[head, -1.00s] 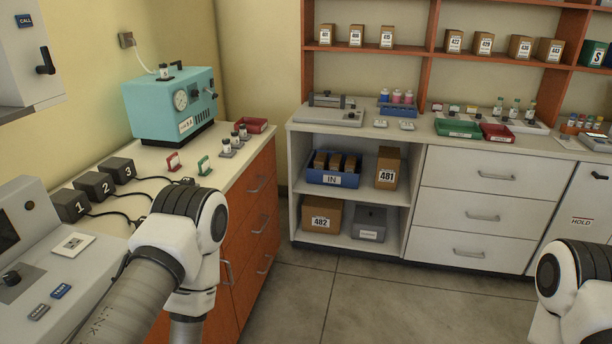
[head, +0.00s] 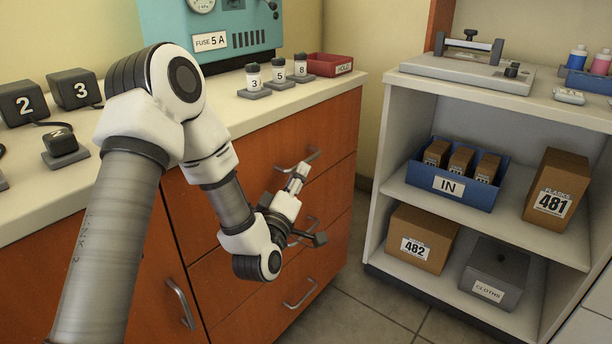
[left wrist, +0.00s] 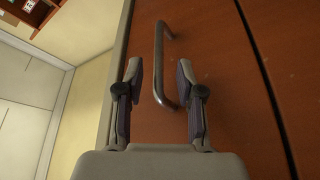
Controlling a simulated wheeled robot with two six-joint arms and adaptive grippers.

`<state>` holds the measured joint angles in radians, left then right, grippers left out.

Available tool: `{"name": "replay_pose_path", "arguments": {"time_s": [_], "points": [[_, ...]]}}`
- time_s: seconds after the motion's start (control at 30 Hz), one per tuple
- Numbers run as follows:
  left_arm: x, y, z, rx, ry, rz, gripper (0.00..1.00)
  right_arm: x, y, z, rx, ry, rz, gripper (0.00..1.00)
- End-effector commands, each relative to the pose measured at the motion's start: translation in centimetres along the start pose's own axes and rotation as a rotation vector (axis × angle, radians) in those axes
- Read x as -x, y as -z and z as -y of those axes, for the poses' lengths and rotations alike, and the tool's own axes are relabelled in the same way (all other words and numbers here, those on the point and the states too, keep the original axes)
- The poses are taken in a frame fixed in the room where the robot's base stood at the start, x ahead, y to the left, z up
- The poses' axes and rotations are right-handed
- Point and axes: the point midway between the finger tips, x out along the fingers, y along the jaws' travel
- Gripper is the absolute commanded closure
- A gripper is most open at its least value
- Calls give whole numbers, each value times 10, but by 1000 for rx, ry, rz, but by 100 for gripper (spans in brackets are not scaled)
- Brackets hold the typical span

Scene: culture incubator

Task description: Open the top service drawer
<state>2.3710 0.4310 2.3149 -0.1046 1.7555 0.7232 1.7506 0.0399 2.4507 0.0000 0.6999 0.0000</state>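The top service drawer (head: 262,178) is in the orange-brown cabinet under the left counter, and it looks shut. Its metal bar handle (head: 313,155) is partly hidden by my left gripper (head: 299,174), whose fingertips are right at it. In the left wrist view my left gripper (left wrist: 160,76) is open, with one finger on each side of the handle (left wrist: 158,58). The fingers do not look closed on the bar; whether they touch it I cannot tell. The drawer front (left wrist: 210,70) fills much of that view. My right gripper is out of view.
Lower drawers with handles (head: 301,293) sit below. On the counter stand a teal fuse device (head: 240,62), small numbered bottles (head: 278,77) and a red tray (head: 330,66). An open shelf unit (head: 391,116) stands to the right, with a floor gap (head: 375,318) between.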

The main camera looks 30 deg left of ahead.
Motion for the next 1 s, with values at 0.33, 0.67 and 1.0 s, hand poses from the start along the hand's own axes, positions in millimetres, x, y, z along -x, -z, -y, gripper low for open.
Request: {"name": "replay_pose_path", "arguments": {"time_s": [0.33,0.67,1.0], "points": [[-56,0,0,-3,1,1,63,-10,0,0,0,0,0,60],[-59,-1,0,-3,3,4,91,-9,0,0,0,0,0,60],[-59,-1,0,-4,3,4,100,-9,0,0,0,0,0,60]]}}
